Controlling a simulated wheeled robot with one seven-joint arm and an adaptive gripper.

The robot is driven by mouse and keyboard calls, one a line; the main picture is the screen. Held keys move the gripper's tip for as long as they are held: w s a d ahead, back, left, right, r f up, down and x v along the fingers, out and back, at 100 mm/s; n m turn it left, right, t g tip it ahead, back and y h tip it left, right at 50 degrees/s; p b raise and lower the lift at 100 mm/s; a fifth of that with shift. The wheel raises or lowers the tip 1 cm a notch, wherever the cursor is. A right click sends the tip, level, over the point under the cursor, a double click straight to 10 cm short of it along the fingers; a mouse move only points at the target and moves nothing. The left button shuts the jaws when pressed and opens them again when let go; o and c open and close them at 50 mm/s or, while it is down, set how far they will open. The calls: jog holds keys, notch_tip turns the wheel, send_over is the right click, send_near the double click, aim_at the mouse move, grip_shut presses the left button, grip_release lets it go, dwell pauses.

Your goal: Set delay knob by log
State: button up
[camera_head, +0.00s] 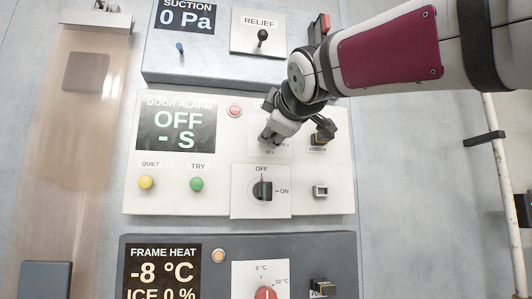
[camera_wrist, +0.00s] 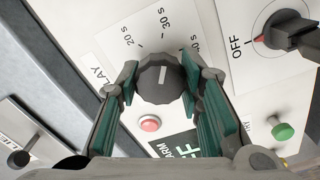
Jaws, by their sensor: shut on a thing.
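The delay knob (camera_wrist: 160,82) is dark grey and round, on a white plate with 20 s and 30 s marks and another mark partly hidden. Its white pointer line points roughly toward 30 s. My gripper (camera_wrist: 160,85) is shut on it, with one green-padded finger on each side. In the head view my gripper (camera_head: 269,136) hides most of the knob. The door alarm display (camera_head: 177,123) reads OFF and - S. The OFF/ON selector (camera_head: 263,190) below has its red mark toward OFF. No log is readable in either view.
A red lamp (camera_head: 235,111), a yellow QUIET button (camera_head: 146,182) and a green TRY button (camera_head: 197,184) are on the same panel. A sensor connector (camera_head: 322,131) sits close right of my gripper. The suction panel (camera_head: 210,65) is above, the frame heat panel (camera_head: 337,249) below.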

jog(key=shift+n, duration=0.4)
jog(key=o, duration=1.2)
jog(key=shift+c, duration=0.2)
jog(key=v, duration=1.2)
